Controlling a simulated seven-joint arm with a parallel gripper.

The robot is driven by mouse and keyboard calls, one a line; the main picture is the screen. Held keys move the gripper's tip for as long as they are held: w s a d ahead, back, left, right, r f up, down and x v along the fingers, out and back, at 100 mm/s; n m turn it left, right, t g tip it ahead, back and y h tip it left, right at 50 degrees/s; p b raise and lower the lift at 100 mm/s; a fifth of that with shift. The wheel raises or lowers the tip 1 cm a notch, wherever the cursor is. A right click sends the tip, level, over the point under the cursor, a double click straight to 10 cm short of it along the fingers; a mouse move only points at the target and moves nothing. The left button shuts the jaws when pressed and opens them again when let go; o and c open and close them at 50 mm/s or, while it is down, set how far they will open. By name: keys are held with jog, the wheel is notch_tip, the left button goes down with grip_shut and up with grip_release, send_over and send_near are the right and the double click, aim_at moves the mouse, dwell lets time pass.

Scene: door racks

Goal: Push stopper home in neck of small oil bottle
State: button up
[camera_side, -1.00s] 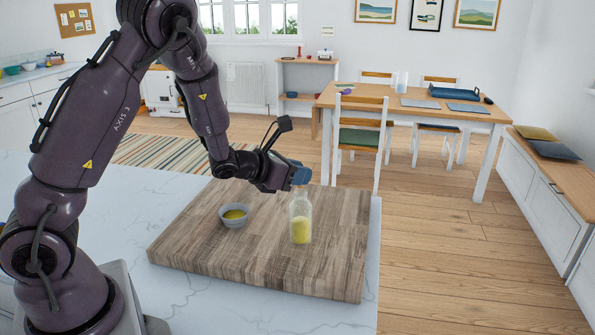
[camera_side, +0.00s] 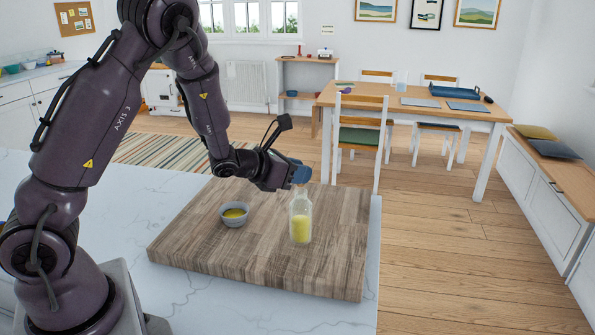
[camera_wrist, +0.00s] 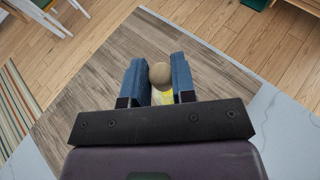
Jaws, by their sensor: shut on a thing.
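A small clear bottle (camera_side: 300,222) with yellow oil stands upright on the wooden board. My gripper (camera_side: 300,175) is at the top of the bottle, its blue fingers around the stopper. In the wrist view my gripper (camera_wrist: 160,80) is shut on the round tan stopper (camera_wrist: 160,74), with a finger on each side. Yellow oil in the bottle (camera_wrist: 162,98) shows just below the stopper there. The stopper is in line above the neck, but the fingers hide how deep it sits.
The wooden board (camera_side: 190,245) lies on a white marble counter (camera_side: 200,300). A small grey bowl (camera_side: 233,222) with yellow-green oil stands left of the bottle. The board's front and right areas are clear. A dining table and chairs stand well behind.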

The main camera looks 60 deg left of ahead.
jog(key=shift+f, duration=1.1)
jog(key=o, duration=1)
jog(key=v, duration=0.7)
jog(key=shift+s+r, duration=0.15)
jog(key=shift+s, duration=0.05)
